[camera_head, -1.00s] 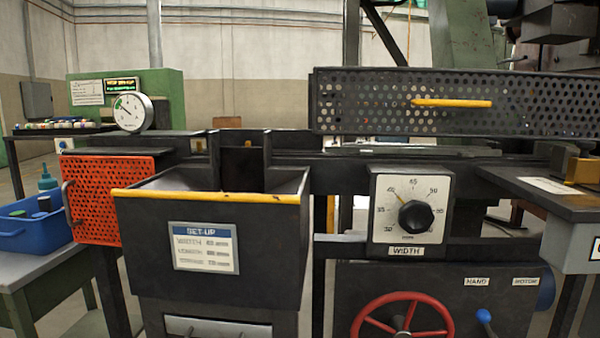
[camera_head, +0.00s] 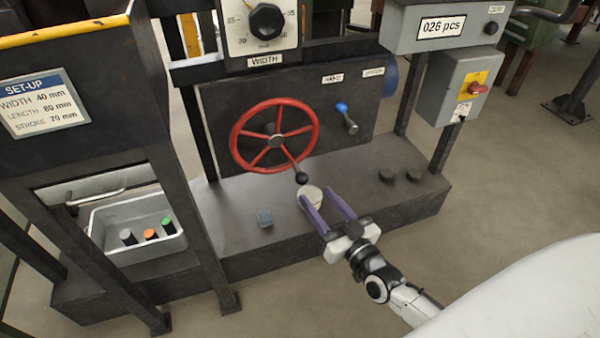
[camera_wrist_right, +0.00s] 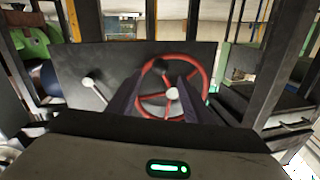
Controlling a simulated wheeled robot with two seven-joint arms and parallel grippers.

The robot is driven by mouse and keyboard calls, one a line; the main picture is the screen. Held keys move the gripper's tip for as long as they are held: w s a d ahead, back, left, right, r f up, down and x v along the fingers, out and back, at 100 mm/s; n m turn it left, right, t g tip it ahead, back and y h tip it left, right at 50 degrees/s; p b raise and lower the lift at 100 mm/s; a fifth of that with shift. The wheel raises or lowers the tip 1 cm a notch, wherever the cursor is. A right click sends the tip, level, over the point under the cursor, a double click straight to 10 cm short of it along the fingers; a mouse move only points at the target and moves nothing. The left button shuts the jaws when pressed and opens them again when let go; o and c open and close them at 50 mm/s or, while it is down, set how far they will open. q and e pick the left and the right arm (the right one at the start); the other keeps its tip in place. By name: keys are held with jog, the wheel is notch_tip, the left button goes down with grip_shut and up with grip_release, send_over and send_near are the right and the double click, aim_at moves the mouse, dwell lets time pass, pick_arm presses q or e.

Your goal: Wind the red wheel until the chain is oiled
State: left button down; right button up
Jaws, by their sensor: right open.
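The red wheel (camera_head: 236,150) is spoked, with a grey hub, and stands upright on the dark panel below the width dial. Its black crank knob (camera_head: 301,178) is at the lower right of the rim. My right gripper (camera_head: 314,193) is open, its purple fingers pointing up toward the knob from just below it in the picture. The knob appears apart from the fingers. In the right wrist view the red wheel (camera_wrist_right: 205,88) shows beyond the fingers, which cover part of it. I cannot make out the chain. My left gripper is out of view.
A pale round object (camera_head: 311,190) is partly behind my fingers. A grey bin (camera_head: 110,215) is at left, a switch box (camera_head: 447,85) at right.

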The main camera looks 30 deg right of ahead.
aim_at(305, 182)
pick_arm(q)
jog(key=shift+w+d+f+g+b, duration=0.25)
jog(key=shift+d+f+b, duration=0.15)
jog(key=shift+b, duration=0.2)
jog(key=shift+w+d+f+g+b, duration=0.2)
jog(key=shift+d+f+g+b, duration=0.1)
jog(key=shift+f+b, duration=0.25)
pick_arm(e)
jog(key=w, duration=0.9)
jog(key=shift+c, duration=0.4)
grip_shut()
